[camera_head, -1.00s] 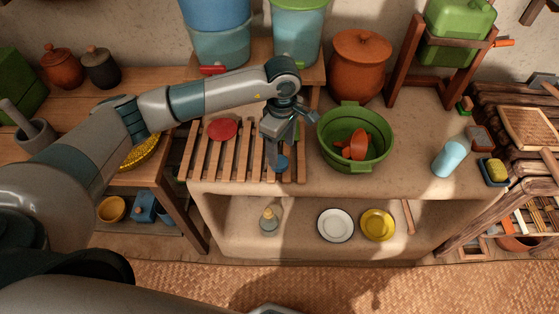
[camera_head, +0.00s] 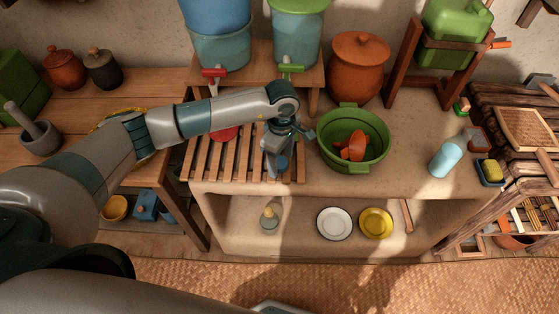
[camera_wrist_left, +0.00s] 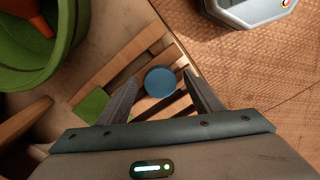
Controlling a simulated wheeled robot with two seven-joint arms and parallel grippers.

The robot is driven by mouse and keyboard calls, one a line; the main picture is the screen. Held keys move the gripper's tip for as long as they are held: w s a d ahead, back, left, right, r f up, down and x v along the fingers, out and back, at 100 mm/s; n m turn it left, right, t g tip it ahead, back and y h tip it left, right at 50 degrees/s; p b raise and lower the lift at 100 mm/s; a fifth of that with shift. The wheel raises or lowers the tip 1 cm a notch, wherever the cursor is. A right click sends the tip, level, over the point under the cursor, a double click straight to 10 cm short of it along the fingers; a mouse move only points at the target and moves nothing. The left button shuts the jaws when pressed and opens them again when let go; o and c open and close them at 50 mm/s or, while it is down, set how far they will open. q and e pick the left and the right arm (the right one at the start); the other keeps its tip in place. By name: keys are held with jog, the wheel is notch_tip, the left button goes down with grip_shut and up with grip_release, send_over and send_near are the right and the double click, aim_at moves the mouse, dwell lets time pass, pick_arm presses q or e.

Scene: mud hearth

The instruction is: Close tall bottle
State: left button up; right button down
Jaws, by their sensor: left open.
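A round blue top (camera_head: 282,163), perhaps the tall bottle's cap, shows at the front right of the slatted wooden rack (camera_head: 213,165). In the left wrist view this blue disc (camera_wrist_left: 160,81) lies between my finger tips; I cannot tell whether they touch it, and whatever is below it is hidden. My left gripper (camera_head: 274,170) points down over the rack, and in the wrist view its two fingers (camera_wrist_left: 160,88) are apart. My right gripper is not in view.
A green basin (camera_head: 377,160) with orange things in it stands close right of the gripper. A light blue cup (camera_head: 445,158) stands farther right. A red disc (camera_head: 224,134) lies on the rack behind my arm. Dispensers with taps (camera_head: 291,70) stand behind.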

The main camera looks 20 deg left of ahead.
pick_arm(q)
jog(key=shift+f, duration=0.25)
jog(key=shift+c, duration=0.7)
jog(key=c, duration=0.9)
jog(key=shift+c, duration=0.2)
jog(key=shift+r, duration=0.2)
